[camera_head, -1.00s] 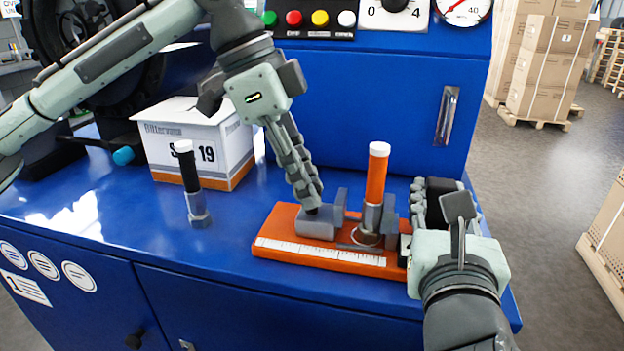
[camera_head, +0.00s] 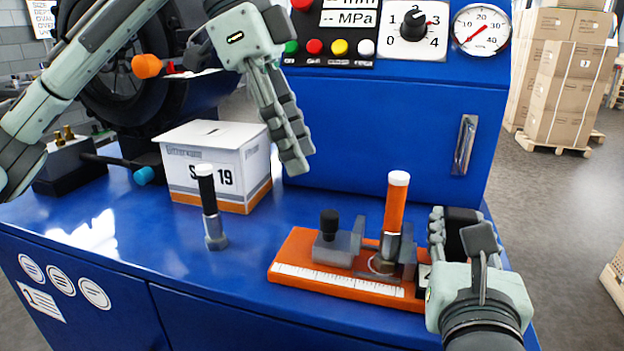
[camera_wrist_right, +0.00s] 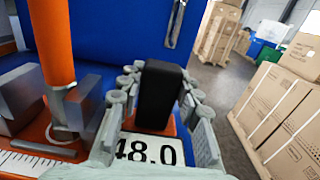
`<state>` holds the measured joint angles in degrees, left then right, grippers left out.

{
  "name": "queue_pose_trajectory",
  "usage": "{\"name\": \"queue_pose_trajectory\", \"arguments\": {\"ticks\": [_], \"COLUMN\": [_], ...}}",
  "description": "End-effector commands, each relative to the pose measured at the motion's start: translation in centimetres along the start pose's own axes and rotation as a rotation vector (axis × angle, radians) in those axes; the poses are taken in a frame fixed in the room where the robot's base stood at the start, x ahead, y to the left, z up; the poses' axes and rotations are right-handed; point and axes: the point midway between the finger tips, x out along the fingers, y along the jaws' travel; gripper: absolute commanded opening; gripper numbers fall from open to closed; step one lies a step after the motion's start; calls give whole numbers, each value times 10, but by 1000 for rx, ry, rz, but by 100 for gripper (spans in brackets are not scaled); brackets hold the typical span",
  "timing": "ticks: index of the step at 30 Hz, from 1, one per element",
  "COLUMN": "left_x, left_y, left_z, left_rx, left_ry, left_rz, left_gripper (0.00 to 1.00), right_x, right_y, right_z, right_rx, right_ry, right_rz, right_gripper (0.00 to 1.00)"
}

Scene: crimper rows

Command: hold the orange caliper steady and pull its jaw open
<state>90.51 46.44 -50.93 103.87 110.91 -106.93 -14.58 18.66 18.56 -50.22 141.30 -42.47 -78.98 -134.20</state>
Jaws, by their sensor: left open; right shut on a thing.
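The orange caliper (camera_head: 345,287) lies on the blue bench with a white scale along its front edge. Its grey sliding jaw (camera_head: 334,250) carries a black knob (camera_head: 329,222). An orange hose with a metal fitting (camera_head: 394,212) stands upright between the jaws. My right gripper (camera_head: 454,228) is shut on the black grip block (camera_wrist_right: 159,93) at the caliper's right end. A display (camera_wrist_right: 148,150) below that block reads 48.0. My left gripper (camera_head: 296,160) is open and empty, raised above and behind the knob, apart from the caliper.
A black hose with a metal fitting (camera_head: 211,208) stands on the bench left of the caliper. A white box (camera_head: 217,160) marked 19 stands behind it. A blue panel with gauge (camera_head: 481,30) rises at the back. The bench between hose and caliper is clear.

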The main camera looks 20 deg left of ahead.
Motion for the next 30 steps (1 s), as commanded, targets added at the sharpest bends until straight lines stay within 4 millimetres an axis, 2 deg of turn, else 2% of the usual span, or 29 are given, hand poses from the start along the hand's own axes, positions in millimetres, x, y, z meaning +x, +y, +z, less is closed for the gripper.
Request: {"name": "queue_pose_trajectory", "arguments": {"ticks": [1,6,19,20,25,30], "left_x": [-9,-25,-28,-28,-28,-27], "left_y": [0,0,0,0,0,0], "left_z": [-1,0,0,0,0,0], "left_rx": [1,0,0,0,0,0], "left_ry": [3,1,0,0,0,0], "left_rz": [-1,-1,0,0,0,0], "left_gripper": [42,42,42,42,42,42], "right_x": [0,0,0,0,0,0], "right_y": [-1,-1,-1,-1,-1,0], "right_z": [0,0,0,0,0,0], "right_rx": [-1,-1,0,0,0,0], "right_ry": [-1,-1,-1,-1,-1,-1], "right_rz": [-4,-3,-3,-3,-2,-1], "right_gripper": [0,0,0,37,58,58]}}
